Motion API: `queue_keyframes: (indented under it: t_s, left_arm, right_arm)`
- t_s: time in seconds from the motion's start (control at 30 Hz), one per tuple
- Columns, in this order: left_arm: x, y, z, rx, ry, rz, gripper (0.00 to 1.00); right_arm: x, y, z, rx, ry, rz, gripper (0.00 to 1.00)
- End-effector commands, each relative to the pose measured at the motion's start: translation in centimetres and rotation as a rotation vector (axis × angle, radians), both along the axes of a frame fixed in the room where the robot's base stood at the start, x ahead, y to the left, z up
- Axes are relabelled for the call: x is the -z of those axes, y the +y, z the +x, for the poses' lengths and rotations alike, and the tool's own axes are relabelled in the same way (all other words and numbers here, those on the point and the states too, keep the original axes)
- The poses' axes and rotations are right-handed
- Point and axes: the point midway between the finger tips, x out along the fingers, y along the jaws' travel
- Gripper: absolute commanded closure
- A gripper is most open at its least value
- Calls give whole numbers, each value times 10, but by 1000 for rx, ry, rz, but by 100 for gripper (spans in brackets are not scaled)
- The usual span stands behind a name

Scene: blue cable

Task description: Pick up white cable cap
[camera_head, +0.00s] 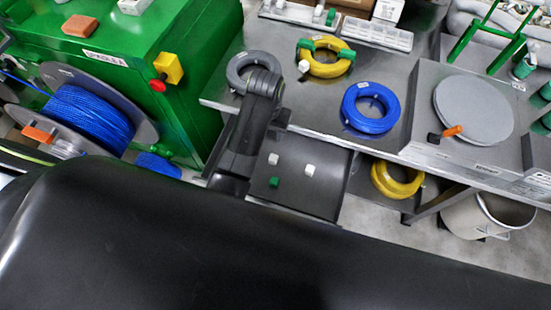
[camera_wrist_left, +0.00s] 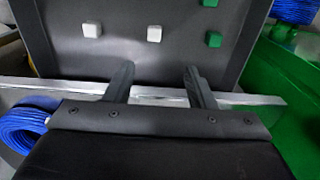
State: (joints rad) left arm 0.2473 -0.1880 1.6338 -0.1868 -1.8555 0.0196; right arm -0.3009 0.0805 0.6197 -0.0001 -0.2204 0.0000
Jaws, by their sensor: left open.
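Two small white cable caps lie apart on the dark tray (camera_head: 325,190): the left cap (camera_head: 273,159) and the right cap (camera_head: 309,170). They also show in the left wrist view, mirrored, as the nearer-centre cap (camera_wrist_left: 154,34) and the left cap (camera_wrist_left: 92,29). A green cap (camera_head: 274,182) lies near them; a second green cap (camera_wrist_left: 213,39) shows only in the left wrist view. My left gripper (camera_wrist_left: 158,72) is open and empty, short of the caps near the table's edge. In the head view its fingers are hard to make out. My right gripper is not in view.
The metal table holds a grey coil (camera_head: 237,72), a yellow coil (camera_head: 323,70), a blue coil (camera_head: 370,122) and a grey turntable (camera_head: 472,110). A green machine (camera_head: 130,60) stands left, beside a blue cable reel (camera_head: 88,118). The tray is mostly bare.

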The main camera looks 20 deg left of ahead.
Motion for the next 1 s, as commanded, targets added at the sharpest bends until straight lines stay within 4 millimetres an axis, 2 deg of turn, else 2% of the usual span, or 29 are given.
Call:
queue_keyframes:
  t_s: [0.07, 0.17, 0.27, 0.5, 0.7, 1.0]
  left_arm:
    - [-8, -9, 6, 10, 10, -3, 50]
    - [-7, -12, 8, 15, 20, -2, 50]
    - [8, -12, 7, 15, 24, -1, 50]
    - [60, -11, 7, 14, 23, 0, 50]
    - [96, -12, 7, 15, 20, -1, 50]
    - [116, -11, 7, 14, 18, -1, 50]
  right_arm:
    - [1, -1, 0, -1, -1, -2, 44]
    - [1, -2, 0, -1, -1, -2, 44]
    - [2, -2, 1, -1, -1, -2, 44]
    - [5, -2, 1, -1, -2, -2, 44]
    - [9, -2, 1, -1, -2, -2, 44]
    - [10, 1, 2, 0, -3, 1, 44]
